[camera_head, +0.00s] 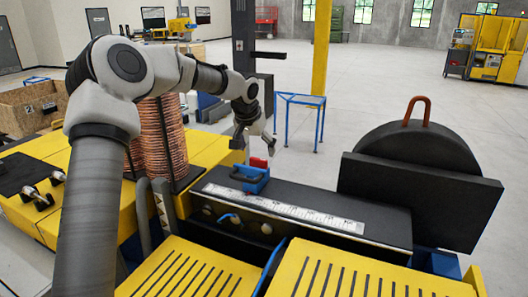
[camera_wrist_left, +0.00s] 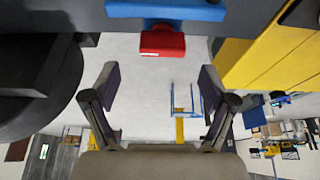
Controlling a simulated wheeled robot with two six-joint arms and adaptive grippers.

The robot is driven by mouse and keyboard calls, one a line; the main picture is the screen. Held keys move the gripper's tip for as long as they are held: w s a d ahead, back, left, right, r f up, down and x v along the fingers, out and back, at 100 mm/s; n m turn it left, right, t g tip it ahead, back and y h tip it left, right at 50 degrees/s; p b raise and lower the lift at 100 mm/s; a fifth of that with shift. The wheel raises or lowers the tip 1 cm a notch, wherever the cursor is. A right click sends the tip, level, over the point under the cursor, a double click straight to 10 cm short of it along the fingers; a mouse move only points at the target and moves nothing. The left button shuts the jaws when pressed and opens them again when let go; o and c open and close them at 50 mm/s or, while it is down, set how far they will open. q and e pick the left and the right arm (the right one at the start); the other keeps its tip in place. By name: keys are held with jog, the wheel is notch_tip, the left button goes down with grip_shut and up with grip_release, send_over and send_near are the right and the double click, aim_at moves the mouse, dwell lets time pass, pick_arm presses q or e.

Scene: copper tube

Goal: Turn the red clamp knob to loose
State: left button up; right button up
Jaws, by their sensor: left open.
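The red clamp knob (camera_head: 259,162) stands on the far side of the blue clamp (camera_head: 250,178), which sits on the dark machine bed beside the ruler. In the left wrist view the red knob (camera_wrist_left: 162,43) is at the top centre, below the edge of the blue clamp (camera_wrist_left: 165,10). My left gripper (camera_head: 254,143) is just above and beyond the knob in the head view. My right gripper is not in view.
A ruler strip (camera_head: 285,208) runs along the dark bed (camera_head: 345,210). A large dark disc (camera_head: 420,150) with a copper-coloured loop stands at the right. Copper coils (camera_head: 164,140) stand at the left, near my arm. A blue-framed stand (camera_head: 300,100) is on the open floor beyond.

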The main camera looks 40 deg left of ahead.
aim_at(258, 159)
pick_arm(q)
jog(key=shift+s+f+p, duration=0.2)
jog(key=shift+f+p, duration=0.5)
jog(key=shift+f, duration=0.35)
jog(key=w+f, duration=0.1)
jog(key=w+a+f, duration=0.1)
jog(key=f, duration=0.1)
jog(key=shift+w+a+f, duration=0.1)
jog(key=shift+w+f, duration=0.2)
jog(key=shift+w, duration=0.1)
jog(key=shift+s+r, duration=0.2)
jog(key=shift+c, duration=0.7)
jog(key=shift+s+d+r, duration=0.2)
jog(key=shift+s+d, duration=0.1)
jog(key=c, duration=0.5)
jog(key=shift+s, duration=0.1)
jog(key=c, duration=0.5)
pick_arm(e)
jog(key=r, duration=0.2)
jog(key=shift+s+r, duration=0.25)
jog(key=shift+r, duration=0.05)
